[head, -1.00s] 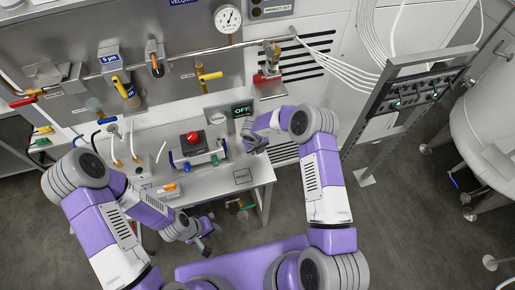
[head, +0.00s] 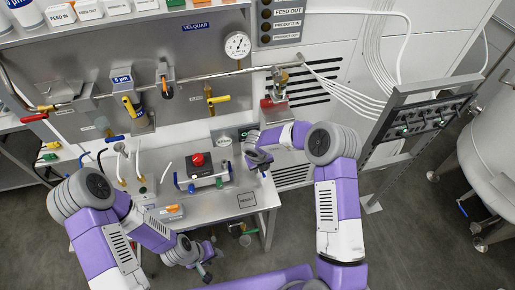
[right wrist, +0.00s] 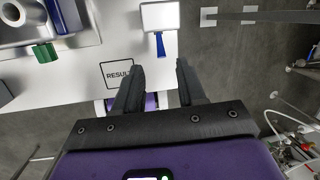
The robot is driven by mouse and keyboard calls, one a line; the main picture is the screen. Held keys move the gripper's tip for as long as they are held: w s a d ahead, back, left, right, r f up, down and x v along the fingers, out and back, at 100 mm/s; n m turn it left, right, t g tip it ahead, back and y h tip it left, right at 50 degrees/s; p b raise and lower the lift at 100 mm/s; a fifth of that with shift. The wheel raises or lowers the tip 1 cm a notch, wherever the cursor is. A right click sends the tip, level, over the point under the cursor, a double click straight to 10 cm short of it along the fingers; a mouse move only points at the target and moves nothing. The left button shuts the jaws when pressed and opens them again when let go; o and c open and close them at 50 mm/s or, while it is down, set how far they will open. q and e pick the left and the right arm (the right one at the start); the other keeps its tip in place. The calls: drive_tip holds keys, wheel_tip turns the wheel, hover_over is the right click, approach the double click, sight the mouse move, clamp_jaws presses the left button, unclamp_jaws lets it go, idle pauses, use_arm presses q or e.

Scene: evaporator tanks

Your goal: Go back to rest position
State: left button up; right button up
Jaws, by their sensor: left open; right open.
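My left gripper (head: 206,272) hangs low in the head view, in front of the steel table's front edge. It is open, and I see nothing between its fingers. My right gripper (head: 258,162) is over the right part of the table, close in the picture to a small display (head: 248,132) that it partly covers. In the right wrist view its two dark fingers (right wrist: 159,68) are apart with nothing between them. The square marked RESULT (right wrist: 117,74) on the table lies just left of the fingers.
A device with a red button (head: 197,159) stands on the steel table (head: 225,215). Behind it run a pipe with valves and a gauge (head: 237,45). A rack (head: 420,115) and a large tank (head: 490,130) stand at right. The floor between table and tank is mostly clear.

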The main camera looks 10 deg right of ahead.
drive_tip(key=s+d+f+n+t, duration=0.2)
drive_tip(key=s+f+n, duration=0.5)
drive_tip(key=n, duration=0.8)
drive_tip(key=s+a+f+n+g+y, duration=0.1)
drive_tip(key=s+a+n+g+y, duration=0.15)
drive_tip(key=s+n, duration=0.65)
drive_tip(key=s+a+n+g+y, duration=0.1)
drive_tip(key=s+a+n+y, duration=0.25)
drive_tip(key=s+n, duration=0.55)
drive_tip(key=s+f+m+b, duration=0.1)
drive_tip(key=s+f+b, duration=0.2)
drive_tip(key=f+b, duration=1.5)
drive_tip(key=shift+a+f, duration=0.15)
